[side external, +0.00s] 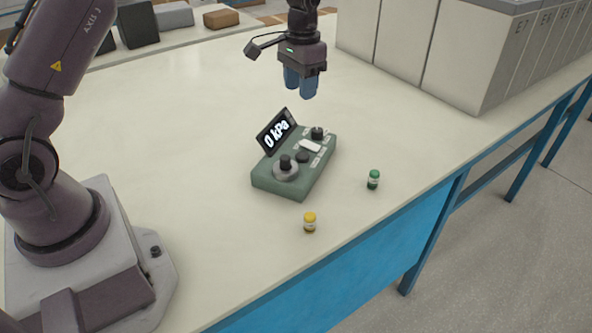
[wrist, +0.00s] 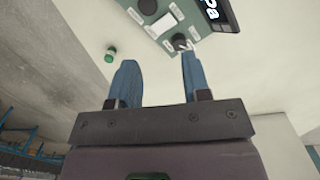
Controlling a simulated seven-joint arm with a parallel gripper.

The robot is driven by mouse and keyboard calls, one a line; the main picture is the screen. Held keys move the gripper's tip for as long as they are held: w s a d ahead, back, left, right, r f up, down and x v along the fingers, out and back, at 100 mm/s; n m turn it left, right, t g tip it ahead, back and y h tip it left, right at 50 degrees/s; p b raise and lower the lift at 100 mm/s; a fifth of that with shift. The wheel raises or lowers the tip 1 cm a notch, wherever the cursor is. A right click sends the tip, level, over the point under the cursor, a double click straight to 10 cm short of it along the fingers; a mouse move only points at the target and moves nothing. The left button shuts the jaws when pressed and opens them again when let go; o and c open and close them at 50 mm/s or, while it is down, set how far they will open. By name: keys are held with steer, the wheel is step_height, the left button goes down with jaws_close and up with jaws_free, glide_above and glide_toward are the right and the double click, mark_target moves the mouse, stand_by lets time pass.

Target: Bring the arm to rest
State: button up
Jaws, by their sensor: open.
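My gripper (side external: 301,84) hangs above the table behind the green control box, in the side external view. Its blue fingers are apart with nothing between them; they also show in the wrist view (wrist: 158,82). The green control box (side external: 318,170) sits on the table with dark knobs and a tilted display (side external: 277,132) reading "0 kPa". Part of the box (wrist: 160,22) shows at the top of the wrist view.
A green-capped vial (side external: 373,180) and a yellow-capped vial (side external: 310,223) stand near the table's front edge. Tall pale cabinets (side external: 430,60) line the back right. Boxes (side external: 137,24) lie at the back left. The table's left middle (side external: 170,110) is clear.

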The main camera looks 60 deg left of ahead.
steer(key=s+d+r+t, duration=0.2)
steer(key=s+r, duration=0.3)
steer(key=s, duration=0.4)
steer(key=s+d+r+t, duration=0.2)
steer(key=s+r, duration=0.3)
steer(key=s, duration=0.4)
steer(key=s+d+r+t, duration=0.2)
steer(key=s+d+r, duration=0.2)
steer(key=s, duration=0.5)
steer(key=shift+s+r, duration=0.35)
steer(key=shift+r, duration=0.2)
